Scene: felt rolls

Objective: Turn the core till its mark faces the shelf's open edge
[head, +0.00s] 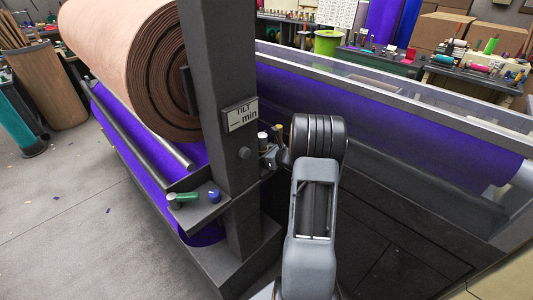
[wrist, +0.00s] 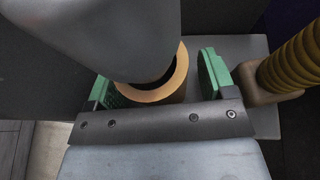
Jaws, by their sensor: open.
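In the wrist view a tan ring-shaped core (wrist: 178,88) with a dark hole stands between the two green pads of my gripper (wrist: 158,85). The gripper is open, with a gap at the right pad; whether the left pad touches the core I cannot tell. A large grey rounded body (wrist: 95,35) covers the core's upper left part. No mark shows on the visible part of the core. A grey flat surface, seemingly the shelf (wrist: 232,50), lies beneath.
A yellow ribbed piece on a brown base (wrist: 262,80) stands close to the right pad. In the head view a dark post (head: 215,70) rises left of my arm, with a ledge (head: 207,208) holding a green roll (head: 183,197) and a blue piece (head: 214,195).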

